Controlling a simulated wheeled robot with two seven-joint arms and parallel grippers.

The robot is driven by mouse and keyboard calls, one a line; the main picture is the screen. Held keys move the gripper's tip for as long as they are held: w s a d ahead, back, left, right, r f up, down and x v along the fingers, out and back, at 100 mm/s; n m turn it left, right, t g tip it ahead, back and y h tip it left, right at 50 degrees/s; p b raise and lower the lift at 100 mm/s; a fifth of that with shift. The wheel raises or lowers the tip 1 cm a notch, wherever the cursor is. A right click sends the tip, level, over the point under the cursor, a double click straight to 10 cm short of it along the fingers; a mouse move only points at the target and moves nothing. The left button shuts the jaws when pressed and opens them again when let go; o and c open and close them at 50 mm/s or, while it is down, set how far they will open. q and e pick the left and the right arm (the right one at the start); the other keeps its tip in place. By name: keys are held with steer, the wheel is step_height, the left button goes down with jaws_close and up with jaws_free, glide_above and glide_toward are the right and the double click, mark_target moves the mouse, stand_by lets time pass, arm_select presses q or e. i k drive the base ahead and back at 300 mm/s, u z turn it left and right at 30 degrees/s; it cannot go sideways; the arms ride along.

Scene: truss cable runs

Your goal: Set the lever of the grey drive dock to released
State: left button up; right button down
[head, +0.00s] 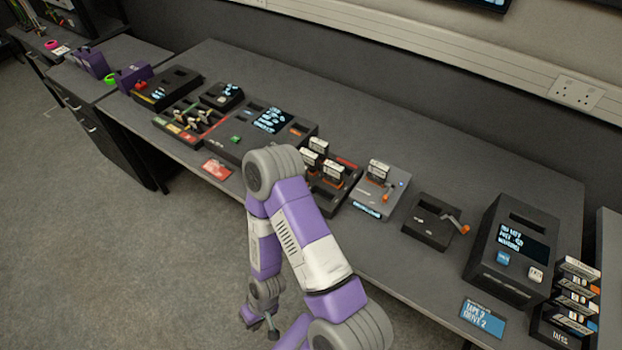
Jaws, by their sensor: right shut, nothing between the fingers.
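The grey drive dock (366,202) stands on the long dark bench, right of the picture's middle. A white-labelled cartridge (378,170) stands upright in it. Its small orange-tipped lever (386,197) is on its right front part; I cannot tell its setting for sure. A small blue light shows near its right rear corner. My right gripper (273,333) is shut and empty, pointing down low in front of the bench, well to the left of and below the dock. My left gripper is out of view.
A black dock (428,227) with an orange-tipped lever stands right of the grey one. A dark rack (333,196) with cartridges is close on its left. A large black box (513,250) and a cartridge stack (570,300) stand farther right. My raised right forearm crosses the bench front.

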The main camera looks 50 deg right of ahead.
mark_target(385, 198)
steer(key=u, duration=0.5)
steer(key=k, duration=0.7)
steer(key=z, duration=1.8)
steer(key=i, duration=0.1)
steer(key=u, duration=0.15)
